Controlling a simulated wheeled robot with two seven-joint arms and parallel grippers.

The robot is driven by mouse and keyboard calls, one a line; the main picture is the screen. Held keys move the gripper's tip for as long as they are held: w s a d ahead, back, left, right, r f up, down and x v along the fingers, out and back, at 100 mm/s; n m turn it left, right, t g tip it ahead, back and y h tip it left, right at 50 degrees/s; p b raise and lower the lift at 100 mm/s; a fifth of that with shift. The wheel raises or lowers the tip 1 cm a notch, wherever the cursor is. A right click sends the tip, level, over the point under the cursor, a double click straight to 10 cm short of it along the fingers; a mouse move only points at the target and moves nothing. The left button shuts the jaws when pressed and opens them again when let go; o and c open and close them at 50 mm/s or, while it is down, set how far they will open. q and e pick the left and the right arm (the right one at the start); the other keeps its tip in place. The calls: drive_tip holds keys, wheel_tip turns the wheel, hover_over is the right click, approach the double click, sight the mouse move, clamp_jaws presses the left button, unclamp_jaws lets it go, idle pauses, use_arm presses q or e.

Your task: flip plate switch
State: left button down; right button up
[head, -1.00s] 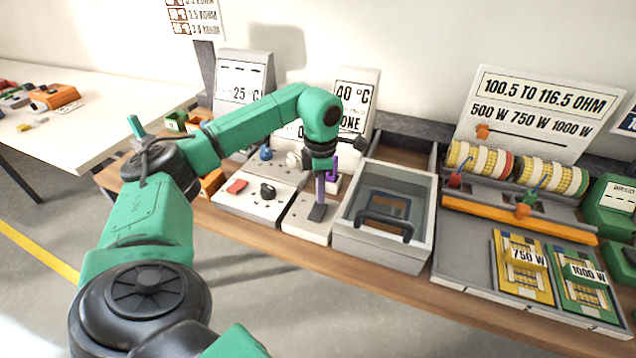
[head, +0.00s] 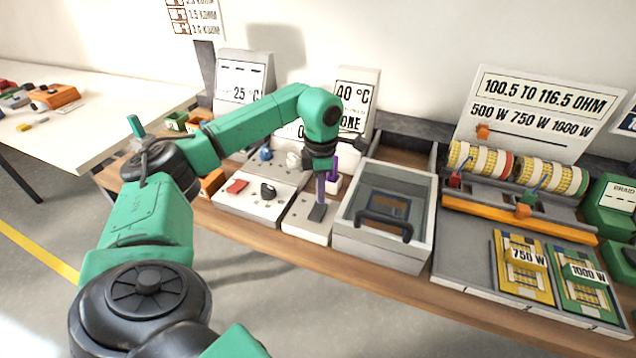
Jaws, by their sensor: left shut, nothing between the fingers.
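My left gripper (head: 319,209) points straight down, fingers together and empty, over a narrow light-grey panel (head: 301,226). Its dark tip is at or just above the panel top; I cannot tell if it touches. A plate switch under the tip cannot be made out and may be hidden by the gripper. My right gripper is out of view.
A grey box with a windowed lid and dark handle (head: 383,226) stands close to the right of the gripper. Display signs stand behind. Farther right are striped rolls (head: 480,161) and yellow and green cards (head: 524,268). Another table (head: 88,122) is at the left.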

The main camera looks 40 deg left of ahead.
sight(320, 205)
use_arm(q)
drive_tip(key=shift+f+b, duration=0.6)
drive_tip(key=shift+f, duration=0.35)
idle(0.6)
wheel_tip(320, 205, up, 7)
drive_tip(key=p, duration=0.6)
drive_tip(key=shift+r, duration=0.1)
idle(0.3)
